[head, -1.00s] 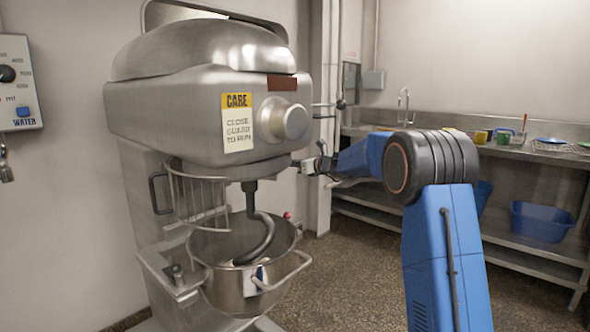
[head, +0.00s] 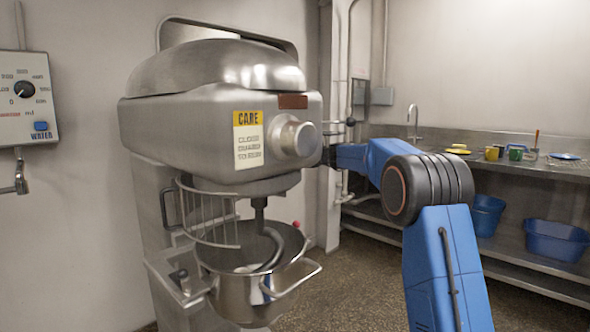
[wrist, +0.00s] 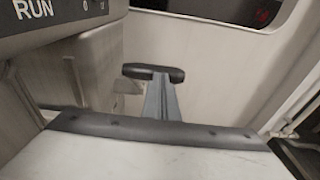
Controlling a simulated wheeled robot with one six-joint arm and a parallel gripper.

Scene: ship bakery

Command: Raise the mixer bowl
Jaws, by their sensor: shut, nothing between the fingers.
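The steel mixer bowl (head: 235,297) sits below the mixer head (head: 200,135), with a clear gap between its rim and the head. The dough hook (head: 270,250) reaches down into it. A small red knob (head: 296,223) shows just behind the bowl's right rim; what it is fixed to is hidden. My arm reaches to the mixer's right side, where its end is hidden behind the mixer head in the head view.
The wire guard (head: 205,217) hangs at the head's left front. A panel marked RUN (wrist: 62,12) is at the upper left of the wrist view. A steel counter (head: 480,160) with dishes stands at the right, blue tubs (head: 555,240) below it. Some floor is clear.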

